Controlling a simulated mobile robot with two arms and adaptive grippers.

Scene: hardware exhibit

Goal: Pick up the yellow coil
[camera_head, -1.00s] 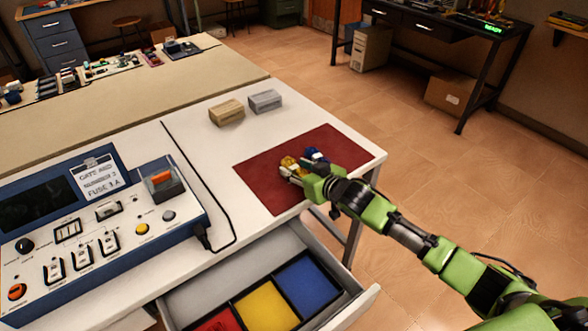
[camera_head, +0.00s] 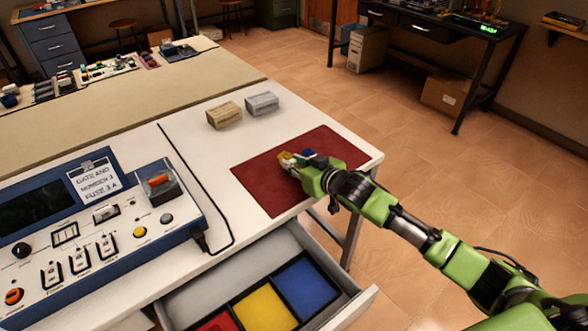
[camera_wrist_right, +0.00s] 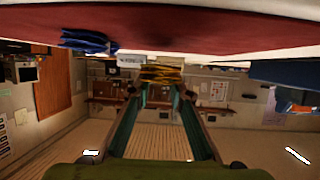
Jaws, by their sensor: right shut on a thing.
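The yellow coil (camera_head: 286,157) is at the fingertips of my right gripper (camera_head: 292,163), over the red mat (camera_head: 265,185). In the right wrist view, the yellow coil (camera_wrist_right: 160,75) sits between the two finger ends, and the gripper is shut on it. The hand hides much of the coil in the head view. I cannot tell whether the coil touches the mat. A blue coil (camera_head: 308,154) lies on the mat just beside the hand, partly hidden; it also shows in the right wrist view (camera_wrist_right: 88,40). My left gripper is not in view.
Two small boxes, one tan (camera_head: 224,114) and one grey (camera_head: 262,103), stand behind the mat. A blue-framed control panel (camera_head: 85,235) is at the left, with a black cable on the table. An open drawer (camera_head: 360,305) with red, yellow and blue compartments juts out in front.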

